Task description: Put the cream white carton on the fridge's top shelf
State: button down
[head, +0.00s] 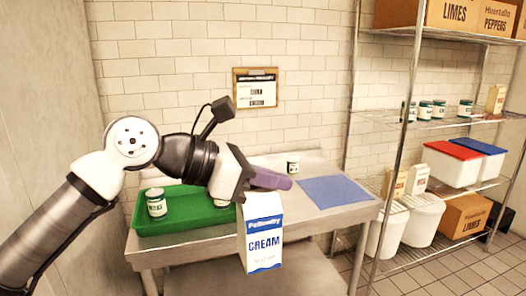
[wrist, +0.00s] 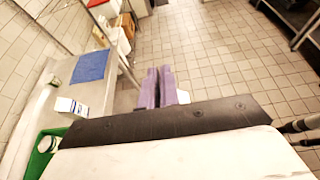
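The cream white carton (head: 262,244), white with blue bands and the word CREAM, hangs upright in front of the table's near edge in the head view. My gripper (head: 272,180) has its purple fingers over the carton's top and appears shut on it; the near finger hides the grip. In the wrist view the fingers (wrist: 158,88) are close together, with a small white patch (wrist: 183,97) beside them that is probably the carton. No fridge or fridge shelf can be made out in either view.
A steel table (head: 335,211) holds a green tray (head: 180,222) with cans, another can (head: 292,166) and a blue cloth (head: 333,190). The wrist view shows another carton (wrist: 70,106) on it. Wire shelving (head: 440,122) stands right. Tiled floor (wrist: 220,50) is open ahead.

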jog(key=shift+w+a, duration=0.45)
jog(key=shift+w, duration=0.25)
jog(key=w+a+f+n+t+y+b, duration=0.2)
jog(key=w+a+f+n+t+y, duration=0.35)
jog(key=w+a+f, duration=0.85)
jog(key=w+f+n+t+y, duration=0.2)
jog(key=w+f+n, duration=0.1)
jog(key=f, duration=0.5)
jog(key=w+f+n+t+y, duration=0.1)
jog(key=w+f+n, duration=0.1)
jog(key=f, duration=0.6)
jog(key=s+d+f+n+y+b, duration=0.1)
jog(key=d+f+n+y, duration=0.1)
jog(key=f, duration=0.8)
jog(key=s+d+f+n+y, duration=0.1)
jog(key=d+f+y, duration=0.1)
jog(key=f, duration=0.9)
jog(key=s+d+f, duration=0.4)
jog(key=f, duration=0.4)
jog(key=s+d+f, duration=0.5)
jog(key=f, duration=0.4)
jog(key=shift+s+d+n+t+b, duration=0.15)
jog(key=shift+s+n+t+b, duration=0.1)
jog(key=shift+n+t+b, duration=0.1)
jog(key=shift+d, duration=0.1)
